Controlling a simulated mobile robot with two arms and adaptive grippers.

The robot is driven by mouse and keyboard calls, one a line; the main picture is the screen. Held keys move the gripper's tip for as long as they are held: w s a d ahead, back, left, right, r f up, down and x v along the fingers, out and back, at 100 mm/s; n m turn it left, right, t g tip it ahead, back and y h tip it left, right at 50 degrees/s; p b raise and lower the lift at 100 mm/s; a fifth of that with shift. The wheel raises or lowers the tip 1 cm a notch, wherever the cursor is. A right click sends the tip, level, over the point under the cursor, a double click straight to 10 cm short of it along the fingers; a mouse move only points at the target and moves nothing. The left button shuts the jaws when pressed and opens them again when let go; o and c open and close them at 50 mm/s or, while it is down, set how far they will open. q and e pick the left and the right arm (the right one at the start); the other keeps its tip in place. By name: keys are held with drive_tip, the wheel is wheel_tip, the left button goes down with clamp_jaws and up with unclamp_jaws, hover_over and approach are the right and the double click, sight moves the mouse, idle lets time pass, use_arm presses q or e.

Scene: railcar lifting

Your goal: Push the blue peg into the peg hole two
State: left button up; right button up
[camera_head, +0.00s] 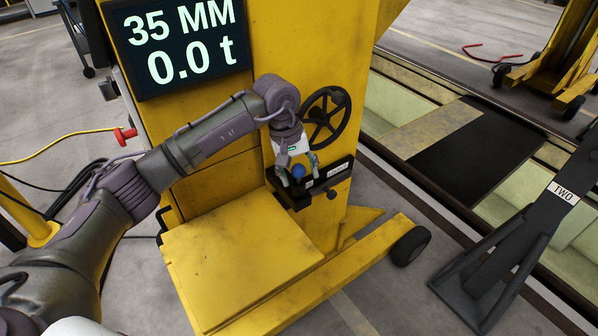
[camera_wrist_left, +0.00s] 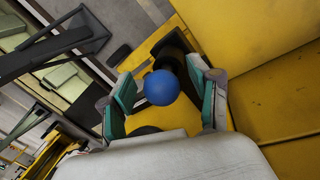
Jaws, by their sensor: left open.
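The blue peg shows as a round blue knob (camera_head: 298,171) at the black bracket (camera_head: 322,184) on the yellow column. In the left wrist view the blue peg (camera_wrist_left: 161,87) sits between the teal pads of my left gripper (camera_wrist_left: 160,98). The gripper is open, with a gap visible between the ball and the right pad; contact on the left side is unclear. In the head view my left gripper (camera_head: 298,172) reaches down around the peg. The bracket carries small labels too small to read surely. Peg hole two cannot be made out. My right gripper is not in view.
A black handwheel (camera_head: 325,116) is just above the bracket, close to my left wrist. A display (camera_head: 178,42) reads 35 MM and 0.0 t. A flat yellow box top (camera_head: 240,258) lies below. A dark stand marked TWO (camera_head: 520,225) is at right.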

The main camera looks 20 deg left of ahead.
use_arm(q)
drive_tip(key=shift+r, duration=0.1)
drive_tip(key=v, duration=1.1)
drive_tip(key=shift+r, duration=0.4)
